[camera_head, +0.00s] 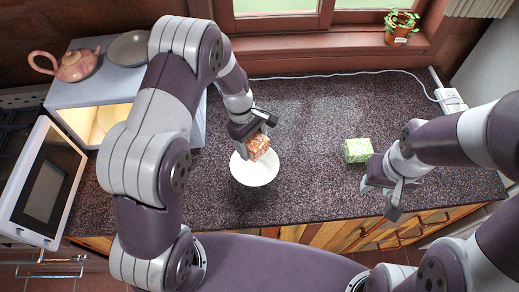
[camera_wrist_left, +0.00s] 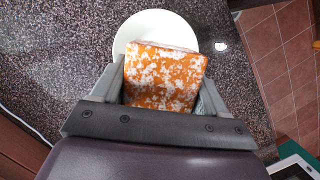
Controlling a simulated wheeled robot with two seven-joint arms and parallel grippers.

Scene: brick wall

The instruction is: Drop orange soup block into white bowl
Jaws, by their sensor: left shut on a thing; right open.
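The orange soup block (camera_head: 257,146), orange with white specks, is between the fingers of my left gripper (camera_head: 256,137), which is shut on it. It fills the middle of the left wrist view (camera_wrist_left: 165,78). The white bowl (camera_head: 254,174) stands on the dark counter just below the block in the head view; the block covers part of its far rim. In the left wrist view the bowl (camera_wrist_left: 155,24) shows behind the block. Whether the block touches the bowl I cannot tell. My right gripper (camera_head: 384,196) is open and empty at the counter's front right.
A green speckled block (camera_head: 357,150) lies on the counter near my right gripper. An open microwave (camera_head: 90,95) with a pink teapot (camera_head: 77,66) and a grey bowl (camera_head: 129,48) on top stands at the left. A white cable (camera_head: 330,74) runs along the back. The counter's middle is free.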

